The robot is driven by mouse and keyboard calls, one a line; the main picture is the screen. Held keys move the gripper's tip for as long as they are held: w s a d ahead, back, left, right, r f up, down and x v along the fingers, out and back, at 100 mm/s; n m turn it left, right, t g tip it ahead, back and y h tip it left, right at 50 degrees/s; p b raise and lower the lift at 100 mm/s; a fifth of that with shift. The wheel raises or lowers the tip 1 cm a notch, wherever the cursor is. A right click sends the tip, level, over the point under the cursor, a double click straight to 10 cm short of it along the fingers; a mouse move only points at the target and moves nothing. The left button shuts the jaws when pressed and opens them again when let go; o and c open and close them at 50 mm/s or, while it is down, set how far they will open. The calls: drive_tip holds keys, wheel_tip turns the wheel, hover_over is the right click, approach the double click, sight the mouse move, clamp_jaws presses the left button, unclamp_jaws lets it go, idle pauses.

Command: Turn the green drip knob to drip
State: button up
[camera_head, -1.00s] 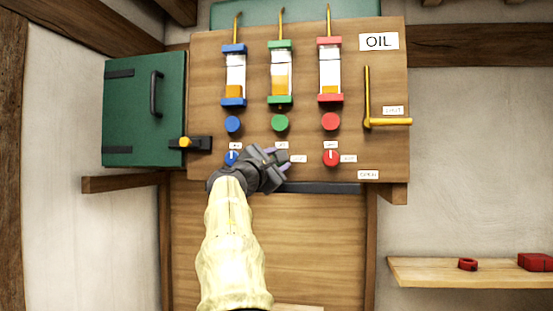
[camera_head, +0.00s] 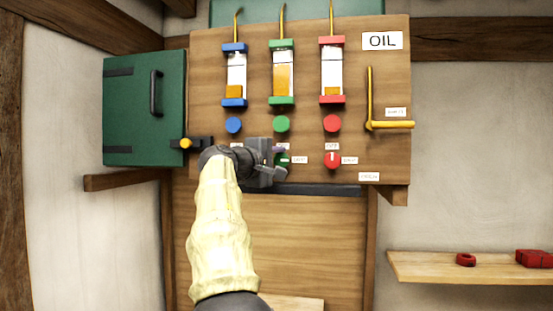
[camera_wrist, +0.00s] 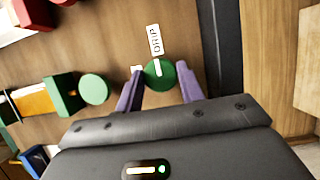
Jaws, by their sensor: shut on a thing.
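The green drip knob (camera_wrist: 159,74) sits between the two purple fingers of my gripper (camera_wrist: 158,90) in the wrist view. The fingers are shut on its sides. Its white mark points at the DRIP label (camera_wrist: 154,39). In the head view my gripper (camera_head: 279,164) covers most of the green knob (camera_head: 284,159), which shows as a small green patch. The DRIP label (camera_head: 300,160) is to its right there. The green-capped oiler glass (camera_head: 283,77) with amber oil is above, with a round green button (camera_head: 281,124) between.
A red knob (camera_head: 332,161) is to the right; the blue knob is hidden by my arm. A yellow lever (camera_head: 390,125) is further right on the oil board (camera_head: 210,75). A green cabinet door (camera_head: 130,110) stands at left. A shelf (camera_head: 450,268) holds red parts.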

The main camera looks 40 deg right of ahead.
drive_tip(key=shift+f, duration=0.1)
idle(0.3)
drive_tip(key=o, duration=1)
drive_tip(key=shift+s, duration=0.1)
drive_tip(key=shift+a, duration=0.1)
drive_tip(key=shift+a+b, duration=0.35)
drive_tip(key=b+v, duration=0.6)
drive_tip(key=v, duration=1)
drive_tip(key=shift+s+a, duration=0.2)
